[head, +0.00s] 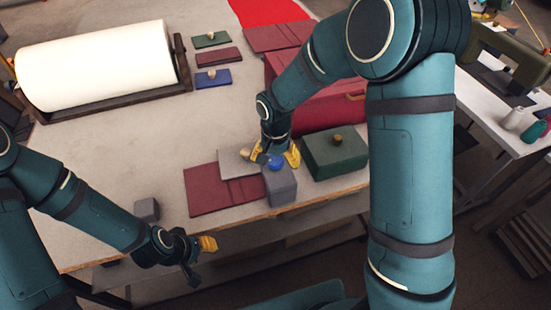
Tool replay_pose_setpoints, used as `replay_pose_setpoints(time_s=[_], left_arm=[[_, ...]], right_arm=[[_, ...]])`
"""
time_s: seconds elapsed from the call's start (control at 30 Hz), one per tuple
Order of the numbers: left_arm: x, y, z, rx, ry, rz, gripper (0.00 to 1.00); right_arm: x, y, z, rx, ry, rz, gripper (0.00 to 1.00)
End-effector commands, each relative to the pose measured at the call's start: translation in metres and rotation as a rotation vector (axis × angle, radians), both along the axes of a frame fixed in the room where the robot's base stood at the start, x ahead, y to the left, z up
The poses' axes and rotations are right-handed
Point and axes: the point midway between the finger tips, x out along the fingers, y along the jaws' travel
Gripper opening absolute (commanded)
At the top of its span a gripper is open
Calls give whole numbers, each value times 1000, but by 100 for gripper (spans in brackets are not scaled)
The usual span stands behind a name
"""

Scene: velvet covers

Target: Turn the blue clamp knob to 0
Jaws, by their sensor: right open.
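The blue knob (275,162) sits on top of a grey block-like clamp (281,187) near the table's front edge. Any scale or 0 mark on it is too small to read. My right gripper (271,157) reaches down at the knob with its yellow fingertips apart, one to the left and one to the right of it. Whether a fingertip touches the knob cannot be told. My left gripper (199,256) hangs at the table's front edge, left of the clamp and apart from it. One yellow fingertip shows; its opening is unclear.
Dark red covers (203,192) and a grey piece (236,161) lie left of the clamp. A green box (335,158) with a brass knob stands close on its right, a red case (325,108) behind. A white roll (95,68) and small coloured plates lie further back. The table's middle is clear.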

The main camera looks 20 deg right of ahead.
Motion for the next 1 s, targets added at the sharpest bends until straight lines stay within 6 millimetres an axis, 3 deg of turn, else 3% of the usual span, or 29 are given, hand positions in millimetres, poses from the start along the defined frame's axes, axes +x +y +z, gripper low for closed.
replay_pose_setpoints(time_s=[0.17, 0.2, 0.3, 0.4, 0.77, 1.0], left_arm=[[0, 0, 0, 0, 0, 0, 47], [0, 0, 0, 0, 0, 0, 47], [0, 0, 0, 0, 0, 0, 47], [0, 0, 0, 0, 0, 0, 47], [0, 0, -1, 0, 0, 0, 47], [0, 0, -5, 1, 0, 0, 47]], right_arm=[[0, 0, 0, 0, 0, 0, 81], [0, 0, 0, 0, 0, 0, 74], [0, 0, 0, 0, 0, 0, 39], [0, 0, 0, 0, 0, 0, 10], [0, 0, 0, 0, 1, 42, 10], [0, 0, -1, -1, 1, 184, 10]])
